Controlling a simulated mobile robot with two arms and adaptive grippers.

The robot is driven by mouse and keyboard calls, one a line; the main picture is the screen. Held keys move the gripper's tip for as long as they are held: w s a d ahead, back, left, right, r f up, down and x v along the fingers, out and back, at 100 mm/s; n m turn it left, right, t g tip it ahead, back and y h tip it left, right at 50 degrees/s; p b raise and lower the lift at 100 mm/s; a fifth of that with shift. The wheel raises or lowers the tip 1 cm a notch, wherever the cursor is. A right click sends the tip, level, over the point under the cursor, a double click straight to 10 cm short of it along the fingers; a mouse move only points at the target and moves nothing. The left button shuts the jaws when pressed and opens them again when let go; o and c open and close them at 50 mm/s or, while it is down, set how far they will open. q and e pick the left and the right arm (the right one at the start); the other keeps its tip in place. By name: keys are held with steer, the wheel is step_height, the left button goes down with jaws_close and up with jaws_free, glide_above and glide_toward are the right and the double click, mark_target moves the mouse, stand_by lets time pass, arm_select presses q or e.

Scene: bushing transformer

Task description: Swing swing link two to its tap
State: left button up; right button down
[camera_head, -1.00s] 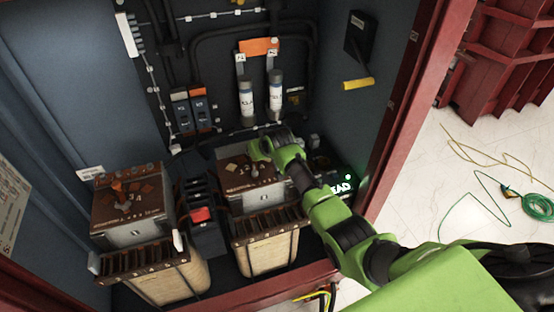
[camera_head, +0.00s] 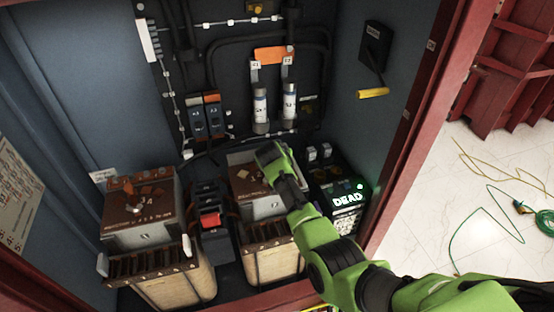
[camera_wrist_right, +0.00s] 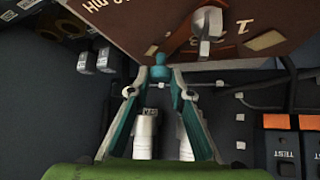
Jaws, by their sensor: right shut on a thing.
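Two transformers with brown top panels stand in the cabinet, a left one (camera_head: 140,205) and a right one (camera_head: 250,172). My right gripper (camera_head: 268,160) reaches down over the right one and hides part of its top. In the wrist view my right gripper (camera_wrist_right: 159,80) has its fingertips together on a small teal knob (camera_wrist_right: 158,58) at the edge of the brown panel (camera_wrist_right: 150,22). A grey metal post (camera_wrist_right: 209,27) with a brown strip stands on that panel beside the fingertips. I cannot tell which link the knob belongs to. My left gripper is not in view.
Fuse tubes (camera_head: 260,105) and blue test blocks (camera_head: 205,118) are on the back wall. A unit with a lit DEAD sign (camera_head: 348,198) stands right of my gripper. A black block with a red part (camera_head: 210,219) sits between the transformers. A red frame (camera_head: 415,110) bounds the right side.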

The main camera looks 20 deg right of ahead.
stand_by(0.3)
steer(key=c, duration=1.9)
jaws_free()
steer(key=shift+v, duration=3.75)
steer(key=shift+s+f, duration=0.1)
steer(key=shift+s, duration=0.05)
